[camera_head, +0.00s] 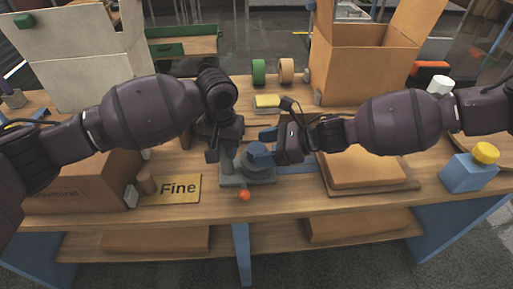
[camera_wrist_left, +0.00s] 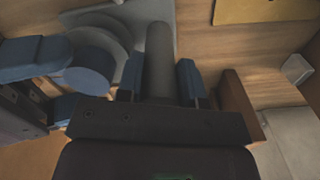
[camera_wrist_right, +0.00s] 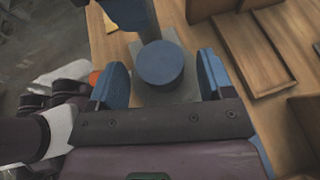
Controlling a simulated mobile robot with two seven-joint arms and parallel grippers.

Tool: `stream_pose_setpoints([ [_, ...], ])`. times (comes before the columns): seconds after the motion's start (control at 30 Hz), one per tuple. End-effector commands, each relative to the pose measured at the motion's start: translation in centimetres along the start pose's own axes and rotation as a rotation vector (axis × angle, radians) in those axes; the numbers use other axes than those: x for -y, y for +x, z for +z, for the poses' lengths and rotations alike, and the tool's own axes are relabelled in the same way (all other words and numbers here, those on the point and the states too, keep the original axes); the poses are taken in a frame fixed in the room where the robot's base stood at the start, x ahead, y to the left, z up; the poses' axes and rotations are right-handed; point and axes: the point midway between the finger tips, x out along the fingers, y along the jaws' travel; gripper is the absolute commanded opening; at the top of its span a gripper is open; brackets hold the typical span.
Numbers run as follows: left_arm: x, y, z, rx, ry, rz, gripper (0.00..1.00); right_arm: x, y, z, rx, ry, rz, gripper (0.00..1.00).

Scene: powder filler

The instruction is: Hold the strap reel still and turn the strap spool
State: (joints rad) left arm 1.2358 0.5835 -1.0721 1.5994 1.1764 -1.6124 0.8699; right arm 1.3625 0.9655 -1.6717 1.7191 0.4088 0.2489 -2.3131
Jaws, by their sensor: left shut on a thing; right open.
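The strap reel has a flat grey base (camera_head: 247,181) near the table's front edge, with the round blue strap spool (camera_head: 259,155) on top. My left gripper (camera_head: 213,155) is at its left. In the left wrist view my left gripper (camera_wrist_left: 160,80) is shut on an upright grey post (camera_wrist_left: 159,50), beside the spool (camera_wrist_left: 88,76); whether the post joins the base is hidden. My right gripper (camera_head: 278,146) is at the spool's right. In the right wrist view my right gripper (camera_wrist_right: 161,78) is open, its fingers apart on either side of the spool (camera_wrist_right: 160,63).
An orange ball (camera_head: 245,195) lies just in front of the base. A yellow-topped block (camera_head: 267,102) is behind. Cardboard boxes (camera_head: 368,165) stand on the right.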

Motion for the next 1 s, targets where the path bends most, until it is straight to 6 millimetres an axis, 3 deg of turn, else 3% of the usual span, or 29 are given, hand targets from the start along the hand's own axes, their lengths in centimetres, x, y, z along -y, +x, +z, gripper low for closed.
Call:
stream_pose_setpoints([
  [0.2,0.0,0.0,0.0,-0.001,-0.001,0.000,0.00,0.0,2.0,0.0,0.000,0.001,0.001,0.74],
  [0.57,0.0,0.0,0.0,-0.001,-0.001,-0.001,0.00,0.0,2.4,0.0,0.000,0.000,0.000,0.74],
  [0.9,0.0,0.0,0.0,-0.001,-0.001,-0.001,0.00,0.0,2.4,0.0,0.000,0.000,-0.001,0.25],
  [1.0,0.0,0.0,0.0,-0.001,0.000,-0.001,0.00,0.0,2.4,0.0,0.000,0.001,-0.001,0.25],
])
